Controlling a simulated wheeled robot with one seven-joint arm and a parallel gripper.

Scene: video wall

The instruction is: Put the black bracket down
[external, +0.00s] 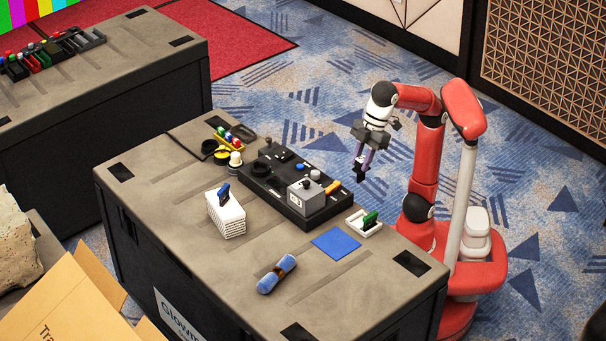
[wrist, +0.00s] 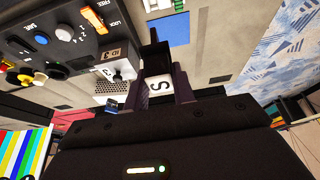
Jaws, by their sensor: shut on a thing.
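My gripper (external: 364,158) is shut on the black bracket (external: 359,174), which hangs below the fingertips in the external view. It is held in the air, and in that picture it appears against the blue carpet beyond the table's edge. In the wrist view my gripper (wrist: 160,92) has its dark fingers on either side of a white patch with a dark character. The black bracket (wrist: 155,58) sticks out past the fingers. The fingers hide part of it.
The grey table (external: 185,200) carries a black control panel (external: 265,185), a blue mat (external: 336,243), a white tray (external: 363,224) with a green piece, a white stack (external: 226,216) and a blue roll (external: 276,275). Bare tabletop lies around the mat and roll.

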